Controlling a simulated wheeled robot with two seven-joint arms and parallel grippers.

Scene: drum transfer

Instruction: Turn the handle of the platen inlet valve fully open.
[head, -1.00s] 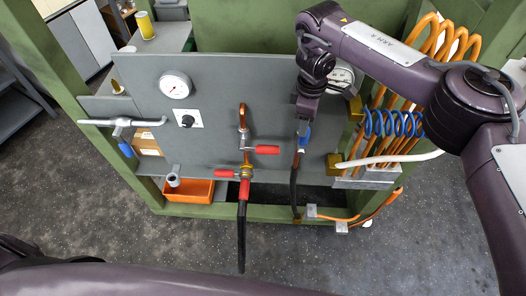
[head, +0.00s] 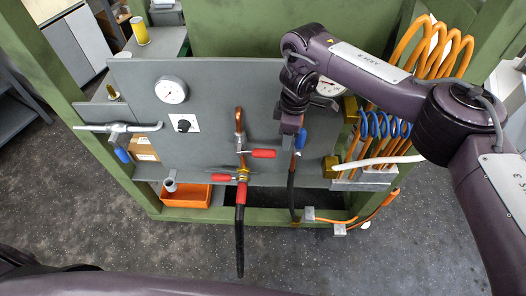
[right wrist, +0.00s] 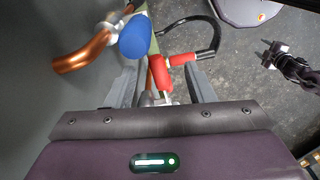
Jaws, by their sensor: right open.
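The platen inlet valve cannot be told by name, as no label is readable. A blue valve handle (head: 300,138) shows beside my right gripper (head: 291,122), at the right part of the grey panel. In the right wrist view a blue handle (right wrist: 135,37) on a copper pipe (right wrist: 82,53) lies up and left of the open fingers (right wrist: 164,88), outside the gap. A red handle (right wrist: 160,78) shows beyond the gap between them. In the head view red handles (head: 263,153) sit on the central copper pipe.
The grey panel (head: 230,85) carries a round gauge (head: 172,90) and a black knob (head: 184,126). A black hose (head: 240,240) hangs below the central valve. Orange and blue coiled hoses (head: 385,127) stand at the right. An orange bin (head: 187,198) sits low left.

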